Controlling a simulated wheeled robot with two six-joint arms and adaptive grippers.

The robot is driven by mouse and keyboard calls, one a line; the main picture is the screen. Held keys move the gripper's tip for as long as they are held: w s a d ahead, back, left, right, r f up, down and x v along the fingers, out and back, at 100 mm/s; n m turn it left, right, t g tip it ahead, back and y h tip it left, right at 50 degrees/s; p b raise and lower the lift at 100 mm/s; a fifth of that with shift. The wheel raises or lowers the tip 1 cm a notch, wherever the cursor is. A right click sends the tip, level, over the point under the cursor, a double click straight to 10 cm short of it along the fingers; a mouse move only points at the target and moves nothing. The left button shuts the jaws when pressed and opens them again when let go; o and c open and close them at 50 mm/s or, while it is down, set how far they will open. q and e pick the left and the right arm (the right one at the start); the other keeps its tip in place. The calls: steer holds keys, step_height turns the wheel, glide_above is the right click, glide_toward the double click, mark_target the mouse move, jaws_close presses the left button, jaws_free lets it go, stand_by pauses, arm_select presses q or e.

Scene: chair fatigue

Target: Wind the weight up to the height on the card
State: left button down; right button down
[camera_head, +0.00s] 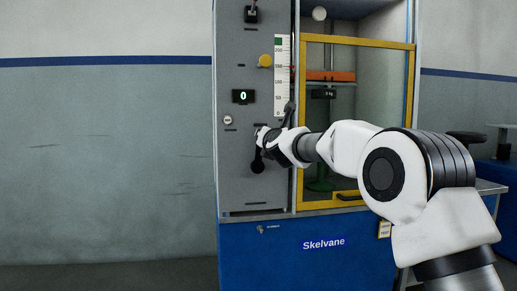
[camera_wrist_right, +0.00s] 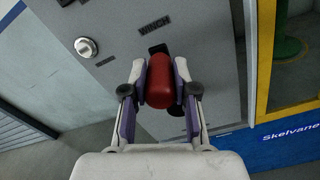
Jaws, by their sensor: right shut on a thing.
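My right gripper (camera_head: 263,140) is at the winch on the grey panel of the test machine. In the wrist view its two fingers (camera_wrist_right: 160,85) are shut on either side of the red crank handle (camera_wrist_right: 160,98). A dark end of the crank (camera_head: 257,166) shows below the gripper in the head view. The weight appears to be the orange bar (camera_head: 331,75) behind the yellow-framed window. A white scale (camera_head: 283,80) with a green patch at its top stands beside the window. A small yellowish card (camera_head: 384,229) hangs at the lower front, too small to read.
The counter (camera_head: 243,96) reads 0. A yellow knob (camera_head: 265,61) and a round silver button (camera_wrist_right: 86,47) sit on the panel. The yellow window frame (camera_head: 411,85) is right of the winch. A blue base (camera_head: 285,265) marked Skelvane is below. Open floor lies left.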

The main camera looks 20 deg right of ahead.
steer(key=shift+d+f+m+b, duration=0.25)
steer(key=shift+d+m+b, duration=0.05)
steer(key=shift+d+m, duration=0.1)
steer(key=shift+f, duration=0.1)
steer(key=c, duration=0.9)
jaws_free()
steer(key=shift+s+d, duration=0.1)
steer(key=shift+d, duration=0.1)
steer(key=shift+s, duration=0.15)
steer(key=v, duration=1.2)
